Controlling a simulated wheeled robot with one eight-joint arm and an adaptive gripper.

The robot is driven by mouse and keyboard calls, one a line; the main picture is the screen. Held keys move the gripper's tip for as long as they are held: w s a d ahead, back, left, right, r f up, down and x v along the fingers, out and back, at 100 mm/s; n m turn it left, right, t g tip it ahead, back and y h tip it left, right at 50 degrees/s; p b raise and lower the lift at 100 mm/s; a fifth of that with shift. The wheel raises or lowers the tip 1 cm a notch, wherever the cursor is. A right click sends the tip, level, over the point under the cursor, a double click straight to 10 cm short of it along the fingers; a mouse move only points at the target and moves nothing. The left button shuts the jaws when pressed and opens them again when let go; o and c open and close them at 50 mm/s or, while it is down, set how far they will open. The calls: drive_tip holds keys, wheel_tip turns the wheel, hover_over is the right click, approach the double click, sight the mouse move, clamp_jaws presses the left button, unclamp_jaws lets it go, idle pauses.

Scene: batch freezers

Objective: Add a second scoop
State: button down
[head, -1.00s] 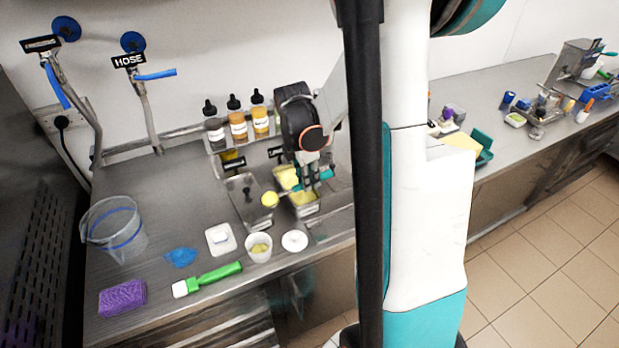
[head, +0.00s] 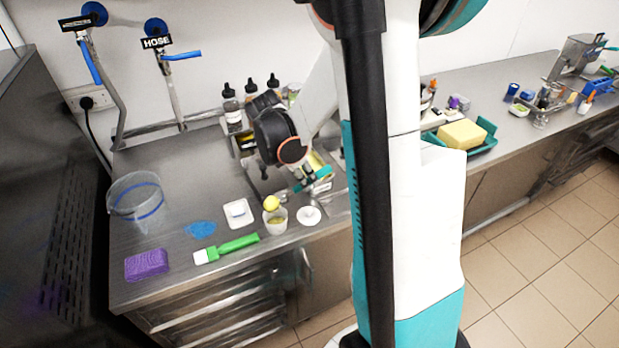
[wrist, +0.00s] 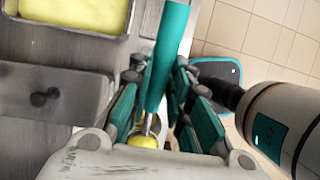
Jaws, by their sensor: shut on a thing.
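My gripper (head: 309,174) is shut on the teal handle of a scoop; the handle (wrist: 168,50) runs between the fingers in the wrist view. The scoop's head carries a yellow ball (head: 271,203). In the head view the ball appears at the rim of a white cup (head: 276,224), over its opening; I cannot tell whether they touch. Some yellow shows inside the cup. The ball also shows in the wrist view (wrist: 144,142), partly hidden by my gripper. A tub of yellow ice cream (wrist: 72,16) stands in the counter, mostly hidden by my arm in the head view.
A white round lid (head: 308,215) lies right of the cup. A white square dish (head: 237,213), green-handled brush (head: 234,245), blue cloth (head: 201,229), purple sponge (head: 146,264) and clear bucket (head: 135,197) are to the left. Dropper bottles (head: 232,108) stand behind my arm.

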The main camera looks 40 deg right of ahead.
drive_tip(key=shift+w+a+r+h, duration=0.2)
drive_tip(key=shift+a+r+h, duration=0.25)
drive_tip(key=shift+r+h, duration=0.25)
drive_tip(key=shift+a+r+g+h, duration=0.1)
drive_tip(key=shift+a+g+h, duration=0.2)
drive_tip(key=shift+h, duration=0.1)
drive_tip(key=a+r+h+b, duration=0.2)
drive_tip(key=h+b, duration=0.1)
drive_tip(key=shift+w+a+g+b, duration=0.3)
drive_tip(key=shift+w+a+g, duration=0.1)
drive_tip(key=a+h+b, duration=0.2)
drive_tip(key=b, duration=0.1)
drive_tip(key=a+r+g+h+b, duration=0.1)
drive_tip(key=shift+w+r+h, duration=0.1)
drive_tip(key=shift+w+h, duration=0.3)
drive_tip(key=shift+w+a+r+h+b, duration=0.15)
drive_tip(key=shift+a+r+h+b, duration=0.3)
drive_tip(key=shift+b, duration=0.45)
drive_tip(key=shift+a, duration=0.15)
